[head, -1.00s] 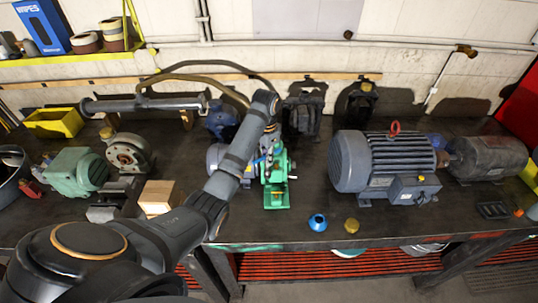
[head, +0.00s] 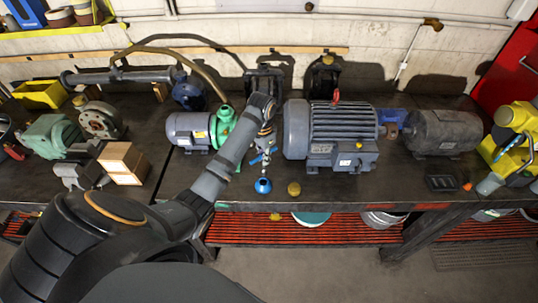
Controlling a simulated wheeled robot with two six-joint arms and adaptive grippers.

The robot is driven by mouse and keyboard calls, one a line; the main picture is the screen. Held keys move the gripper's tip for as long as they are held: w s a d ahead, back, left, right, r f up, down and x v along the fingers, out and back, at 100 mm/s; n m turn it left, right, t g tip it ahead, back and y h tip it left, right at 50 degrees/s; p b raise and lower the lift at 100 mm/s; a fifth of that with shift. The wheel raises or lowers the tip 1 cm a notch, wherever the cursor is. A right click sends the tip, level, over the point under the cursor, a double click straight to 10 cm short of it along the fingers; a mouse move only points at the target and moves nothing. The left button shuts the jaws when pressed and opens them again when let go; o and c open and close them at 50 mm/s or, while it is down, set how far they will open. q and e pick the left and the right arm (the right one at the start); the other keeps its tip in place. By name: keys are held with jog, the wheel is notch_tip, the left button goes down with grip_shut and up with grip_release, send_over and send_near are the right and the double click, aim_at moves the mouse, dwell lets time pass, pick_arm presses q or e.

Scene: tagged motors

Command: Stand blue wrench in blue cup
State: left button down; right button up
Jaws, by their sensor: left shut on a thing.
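The small blue cup (head: 263,186) stands near the front edge of the dark workbench. My left gripper (head: 265,143) points down behind and above it, shut on the blue wrench (head: 260,159). Blue parts of the wrench show just below the fingers, and its lower end is close above the cup in the picture. The wrench looks tilted. I cannot tell whether it touches the cup or has entered it. My forearm and the fingers hide part of the wrench. My right gripper is not in view.
A small yellow cup (head: 294,189) stands just right of the blue cup. A large grey motor (head: 330,135) is behind to the right, and a smaller grey motor with a green pump (head: 222,125) to the left.

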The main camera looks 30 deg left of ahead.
aim_at(263, 170)
pick_arm(q)
notch_tip(263, 170, down, 4)
jog(key=shift+w+f, duration=0.1)
jog(key=shift+f, duration=0.05)
jog(key=shift+a+f, duration=0.1)
jog(key=shift+f, duration=0.05)
jog(key=shift+a+f, duration=0.1)
jog(key=shift+a, duration=0.2)
jog(key=shift+d, duration=0.2)
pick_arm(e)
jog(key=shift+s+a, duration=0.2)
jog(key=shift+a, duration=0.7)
pick_arm(q)
jog(key=shift+a, duration=0.1)
jog(key=shift+f+b, duration=0.45)
jog(key=shift+f, duration=1.4)
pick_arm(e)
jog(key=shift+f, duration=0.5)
